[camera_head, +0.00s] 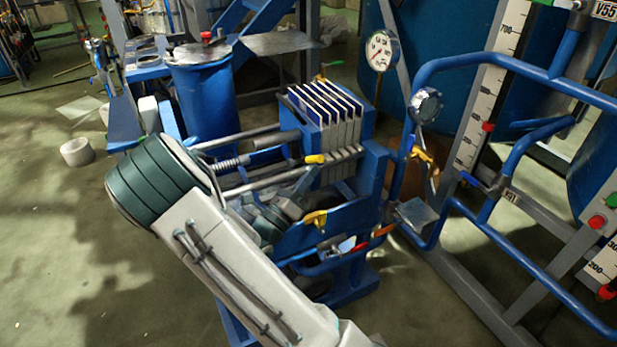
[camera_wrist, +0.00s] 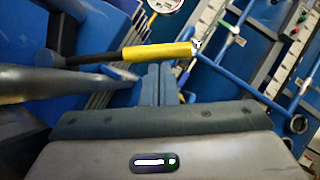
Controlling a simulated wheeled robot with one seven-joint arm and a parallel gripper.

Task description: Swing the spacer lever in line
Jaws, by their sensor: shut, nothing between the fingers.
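A lever with a yellow grip on a dark rod (camera_wrist: 160,52), which I take to be the spacer lever, crosses the upper middle of the wrist view, nearly level. In the head view its yellow end (camera_head: 315,159) appears in front of the press plates, with its rod running left. My gripper (camera_wrist: 155,75) is shut and empty. Its fingertips lie just below the yellow grip in the wrist view; I cannot tell whether they touch it. In the head view my gripper is mostly hidden among my arm and the press parts.
The blue press holds a stack of pale plates (camera_head: 328,105). A second yellow handle (camera_head: 315,219) sits lower on its frame. A blue cylinder (camera_head: 203,95) stands at the left. Blue pipes (camera_head: 480,62) and a round gauge (camera_head: 381,50) stand to the right. The left floor is mostly clear.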

